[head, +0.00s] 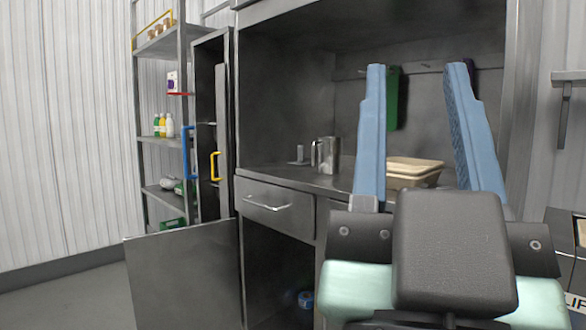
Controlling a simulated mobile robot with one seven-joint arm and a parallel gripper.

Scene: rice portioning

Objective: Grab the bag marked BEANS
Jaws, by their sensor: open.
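I cannot make out a bag marked BEANS in the head view. My gripper (417,67) is open, its two blue fingers pointing up and wide apart, with nothing between them. It stands in front of the metal cabinet, and its fingers partly cover the counter. A small pale item (168,184) lies on a lower level of the shelf unit at the left; it is too small to tell what it is.
Tan containers (412,167) and a metal jug (329,155) stand on the counter (285,180). A lower cabinet door (185,277) is swung open to the left. A shelf unit (183,85) holds bottles (164,126). A blue item (305,299) sits inside the lower cabinet.

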